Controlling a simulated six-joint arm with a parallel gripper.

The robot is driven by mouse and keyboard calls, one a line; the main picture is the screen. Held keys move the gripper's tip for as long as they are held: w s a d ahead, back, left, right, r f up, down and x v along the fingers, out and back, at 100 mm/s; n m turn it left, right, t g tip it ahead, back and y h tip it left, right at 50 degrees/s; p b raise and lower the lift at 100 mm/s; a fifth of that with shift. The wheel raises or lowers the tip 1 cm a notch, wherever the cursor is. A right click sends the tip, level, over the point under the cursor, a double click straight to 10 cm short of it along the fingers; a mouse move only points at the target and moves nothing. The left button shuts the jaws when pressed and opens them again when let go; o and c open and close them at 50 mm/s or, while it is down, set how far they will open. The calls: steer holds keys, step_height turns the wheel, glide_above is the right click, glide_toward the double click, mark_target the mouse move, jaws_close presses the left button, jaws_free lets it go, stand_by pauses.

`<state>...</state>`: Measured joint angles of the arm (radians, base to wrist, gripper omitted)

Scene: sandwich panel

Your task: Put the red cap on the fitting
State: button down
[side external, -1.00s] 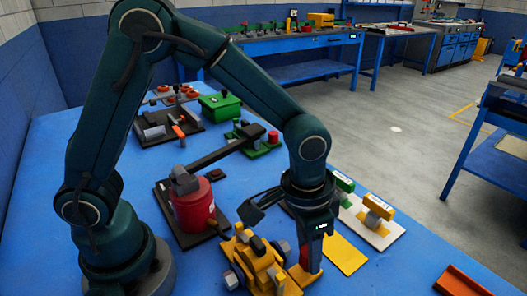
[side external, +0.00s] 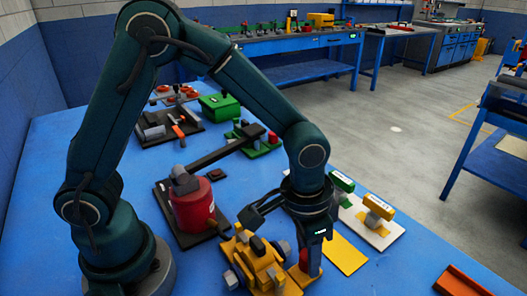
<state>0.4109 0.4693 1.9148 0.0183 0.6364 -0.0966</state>
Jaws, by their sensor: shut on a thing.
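My gripper (side external: 308,263) points down at the front centre of the blue table, just right of the yellow machine. It is shut on a red piece that looks like the red cap (side external: 316,263); a dark finger hides much of it. The lower end is close above or touching a small yellow base (side external: 303,279); I cannot tell which. The fitting cannot be made out for certain, as the gripper covers that spot.
The yellow machine (side external: 254,262) stands close left of the gripper. A red canister (side external: 194,207) is behind it, and a white plate with a yellow-handled valve (side external: 379,212) is to the right. A yellow plate (side external: 345,253) lies flat beside the gripper.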

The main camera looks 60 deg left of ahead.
steer(key=shift+f, duration=0.35)
stand_by(0.5)
steer(key=shift+c, duration=0.4)
jaws_free()
steer(key=shift+r, duration=3.8)
